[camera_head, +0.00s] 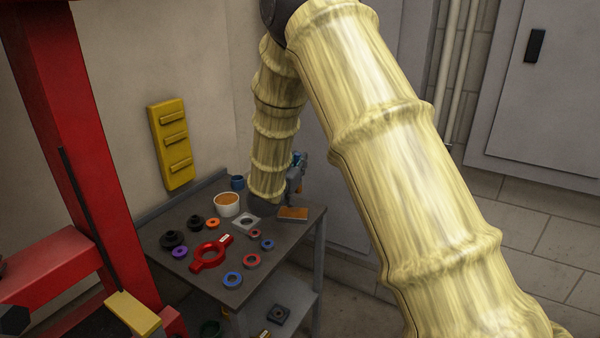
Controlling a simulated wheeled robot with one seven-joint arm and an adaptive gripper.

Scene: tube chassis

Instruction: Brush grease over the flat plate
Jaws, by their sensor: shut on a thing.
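My gripper (292,184) is small in the head view, partly behind my forearm, above the right back part of the table. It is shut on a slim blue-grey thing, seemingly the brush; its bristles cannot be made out. Just below it a flat orange-brown plate (293,214) lies near the table's right edge. I cannot tell whether the brush touches it. A white cup (227,211) with orange-brown contents, seemingly grease, stands to the left. A grey square plate with a round middle (238,223) lies between cup and orange-brown plate.
The dark table (205,284) also holds a red two-armed part (209,258), several coloured rings, black round parts and a blue cup (237,182). A red post (85,130) stands at left, and a wall with a yellow rack (172,145) stands behind. A lower shelf holds loose parts.

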